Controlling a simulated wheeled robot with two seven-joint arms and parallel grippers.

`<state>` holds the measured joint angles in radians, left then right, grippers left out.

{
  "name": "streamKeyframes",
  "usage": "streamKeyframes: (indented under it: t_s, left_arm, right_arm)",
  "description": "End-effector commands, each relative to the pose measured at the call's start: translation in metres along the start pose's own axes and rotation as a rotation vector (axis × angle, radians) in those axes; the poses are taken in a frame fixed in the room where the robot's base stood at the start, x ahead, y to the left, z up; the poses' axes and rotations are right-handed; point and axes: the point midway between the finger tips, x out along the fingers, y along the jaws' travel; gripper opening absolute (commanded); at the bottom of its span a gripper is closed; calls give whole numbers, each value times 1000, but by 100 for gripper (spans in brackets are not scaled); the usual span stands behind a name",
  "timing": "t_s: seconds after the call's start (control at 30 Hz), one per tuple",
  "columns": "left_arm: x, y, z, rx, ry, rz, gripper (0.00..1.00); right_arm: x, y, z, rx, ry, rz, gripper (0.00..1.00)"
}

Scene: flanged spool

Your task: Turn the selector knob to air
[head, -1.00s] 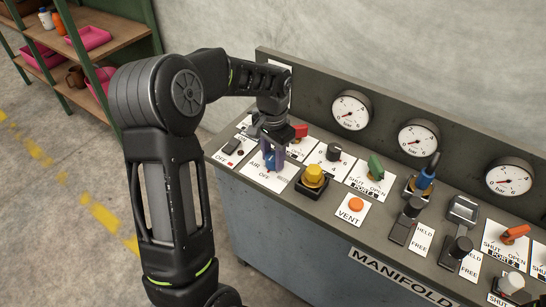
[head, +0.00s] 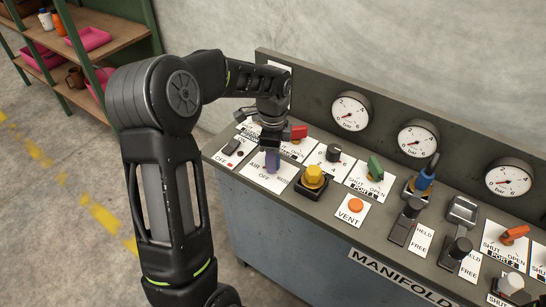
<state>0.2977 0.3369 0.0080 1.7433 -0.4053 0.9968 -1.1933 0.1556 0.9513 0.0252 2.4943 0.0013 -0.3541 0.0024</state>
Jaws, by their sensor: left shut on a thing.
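My left gripper (head: 272,160) points straight down at the left end of the manifold panel. It is shut on the selector knob, which its fingers hide almost fully, so I cannot read which way the knob points. My right gripper is not in view.
A yellow knob (head: 313,177) on a black base stands close to the right of my left gripper. A red handle (head: 298,133) stands just behind it. An orange VENT button (head: 355,204), a green handle (head: 375,167) and several levers fill the panel farther right.

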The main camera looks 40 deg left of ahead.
Motion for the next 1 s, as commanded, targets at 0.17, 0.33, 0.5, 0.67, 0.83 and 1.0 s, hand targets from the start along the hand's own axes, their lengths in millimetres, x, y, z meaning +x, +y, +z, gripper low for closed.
streamKeyframes:
  t_s: [0.17,0.33,0.5,0.67,0.83,1.0]
  left_arm:
    - [-1,0,0,105,0,-2,0]
    - [-1,0,0,164,1,-2,0]
    - [-1,0,0,187,1,-2,0]
    - [-1,0,0,190,0,-2,0]
    - [-1,0,0,190,0,-2,0]
    - [-1,0,0,189,0,-2,50]
  right_arm:
    - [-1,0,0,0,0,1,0]
    - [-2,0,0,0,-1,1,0]
    - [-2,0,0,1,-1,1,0]
    - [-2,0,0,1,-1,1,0]
    - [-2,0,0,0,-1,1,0]
    - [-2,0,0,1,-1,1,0]
